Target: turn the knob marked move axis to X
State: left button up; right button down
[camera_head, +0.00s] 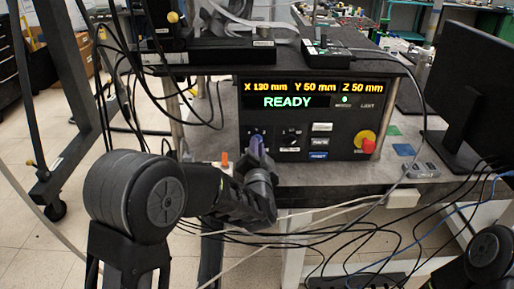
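The black control panel (311,119) stands on the bench and faces me. My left gripper (257,148) is in front of the panel's lower left, with its purplish fingertips at the place of the left knob. The fingers cover that knob, so its pointer and most of its marking are hidden. I cannot tell whether the fingers are closed on it or only close in front of it. A second black knob (291,134) shows uncovered just to the right. My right gripper is out of view; only part of my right arm shows at the lower right.
The display (315,87) reads X 130 mm, Y 50 mm, Z 50 mm and READY. A red stop button on yellow (367,143) is at the panel's right. A monitor (466,95) stands at the right. Loose cables (330,235) hang below the bench edge.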

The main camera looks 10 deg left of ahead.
pick_arm(q)
grip_shut()
dwell(0.3)
jog(key=n+b, duration=0.3)
jog(key=shift+f+n, duration=0.25)
jog(key=shift+n, duration=0.05)
jog(key=n+b, duration=0.9)
jog(key=n, duration=0.1)
jog(key=shift+n+b, duration=0.35)
jog(key=shift+n, duration=0.05)
jog(key=shift+r+n+b, duration=0.2)
jog(key=shift+n+b, duration=1.1)
jog(key=shift+n, duration=0.5)
jog(key=o, duration=0.6)
grip_release()
jog(key=shift+c, duration=0.2)
